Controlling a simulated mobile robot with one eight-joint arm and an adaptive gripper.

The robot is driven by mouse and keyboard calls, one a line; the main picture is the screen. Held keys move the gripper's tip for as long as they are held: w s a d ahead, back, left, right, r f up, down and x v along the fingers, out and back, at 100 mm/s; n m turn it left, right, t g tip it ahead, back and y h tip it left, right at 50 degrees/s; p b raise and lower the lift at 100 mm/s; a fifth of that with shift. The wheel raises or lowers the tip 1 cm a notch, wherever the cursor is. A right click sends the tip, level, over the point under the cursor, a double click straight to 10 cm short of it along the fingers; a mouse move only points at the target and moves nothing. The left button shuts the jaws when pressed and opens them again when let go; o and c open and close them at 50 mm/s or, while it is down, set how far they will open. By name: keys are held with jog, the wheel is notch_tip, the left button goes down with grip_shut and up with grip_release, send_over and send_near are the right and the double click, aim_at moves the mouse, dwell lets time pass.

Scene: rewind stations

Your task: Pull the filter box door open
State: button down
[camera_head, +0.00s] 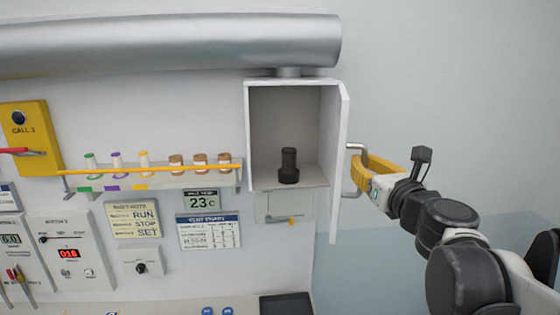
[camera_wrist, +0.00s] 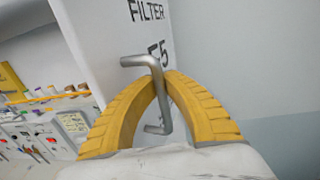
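The white filter box (camera_head: 289,82) is mounted on the wall under the silver duct, and its inside is in view. Its door (camera_head: 336,175) stands swung out on the right side, seen nearly edge-on. In the wrist view the door's outer face (camera_wrist: 115,45) carries the word FILTER. A bent metal handle (camera_wrist: 140,62) sticks out from that face. My gripper (camera_wrist: 161,77) has its yellow fingers closed in on the handle bar, their tips meeting at it. In the head view my gripper (camera_head: 356,172) is right of the door, at the handle (camera_head: 354,146).
A dark cylindrical part (camera_head: 289,167) stands inside the box. A shelf (camera_head: 150,181) with several small spools is to the left. A yellow call box (camera_head: 28,135) and control panels are farther left. The wall right of the door is bare.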

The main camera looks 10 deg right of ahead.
jog(key=shift+s+d+f+b, duration=0.1)
jog(key=shift+s+d+b, duration=0.05)
jog(key=shift+d, duration=0.95)
jog(key=shift+s+d+f+b, duration=0.1)
jog(key=shift+s+d+b, duration=0.05)
jog(key=shift+d, duration=0.9)
jog(key=c, duration=1.6)
grip_release()
jog(key=shift+r, duration=0.1)
jog(key=shift+o, duration=0.7)
jog(key=shift+s, duration=0.2)
jog(key=shift+r, duration=0.1)
jog(key=s, duration=1.2)
jog(key=shift+a, duration=0.3)
